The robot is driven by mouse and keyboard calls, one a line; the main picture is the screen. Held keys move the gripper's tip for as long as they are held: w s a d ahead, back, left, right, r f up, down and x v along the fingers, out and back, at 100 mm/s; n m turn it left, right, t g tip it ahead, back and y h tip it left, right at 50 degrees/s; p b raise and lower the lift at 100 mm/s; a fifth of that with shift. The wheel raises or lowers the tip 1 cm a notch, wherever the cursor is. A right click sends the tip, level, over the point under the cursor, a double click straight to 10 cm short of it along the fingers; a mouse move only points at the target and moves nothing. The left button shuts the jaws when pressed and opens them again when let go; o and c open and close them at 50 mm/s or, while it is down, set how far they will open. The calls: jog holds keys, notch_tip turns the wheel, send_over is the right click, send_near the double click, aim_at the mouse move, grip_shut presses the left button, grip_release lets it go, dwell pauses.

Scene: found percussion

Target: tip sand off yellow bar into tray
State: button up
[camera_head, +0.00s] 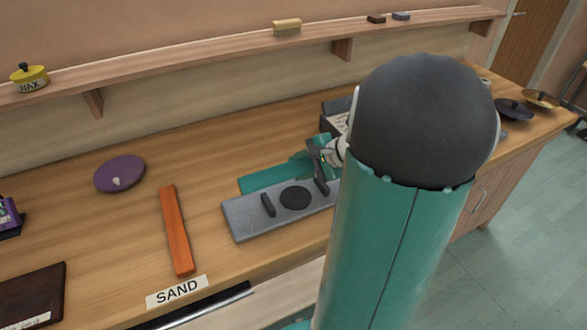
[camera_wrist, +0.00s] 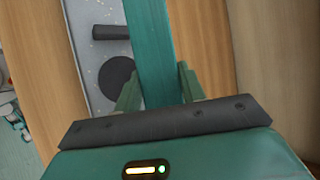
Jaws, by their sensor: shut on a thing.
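I see no plainly yellow bar. A teal bar (camera_head: 262,180) lies along the back of a grey stand (camera_head: 243,222) in the head view. My gripper (camera_head: 318,158) is at its right part. In the wrist view the teal bar (camera_wrist: 148,40) runs between the two fingers of my gripper (camera_wrist: 160,90), which is shut on it. I cannot tell whether the bar is lifted. Pale specks show on the grey stand (camera_wrist: 102,65); no sand is discernible on the bar. A label reading SAND (camera_head: 177,291) sits at the bench's front edge, above a dark tray-like opening (camera_head: 185,317).
An orange bar (camera_head: 176,230) lies left of the stand, with a purple disc (camera_head: 119,174) beyond. The stand bears black supports and a black disc (camera_head: 295,198). A shelf with a WAX tin (camera_head: 29,79) and a pale block (camera_head: 287,27) runs behind. My arm hides the bench's right part.

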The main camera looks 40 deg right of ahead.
dwell(0.6)
jog(key=shift+w+r+m+g, duration=0.1)
jog(key=shift+r+m+g, duration=0.2)
jog(key=shift+r+g, duration=0.5)
jog(key=g, duration=0.1)
jog(key=r+m+g, duration=0.1)
jog(key=g, duration=0.1)
jog(key=g+y, duration=0.1)
jog(key=shift+r+g, duration=0.3)
jog(key=shift+r, duration=0.05)
jog(key=shift+r+m+g+y, duration=0.3)
jog(key=shift+r+m+g, duration=0.1)
jog(key=shift+g, duration=0.3)
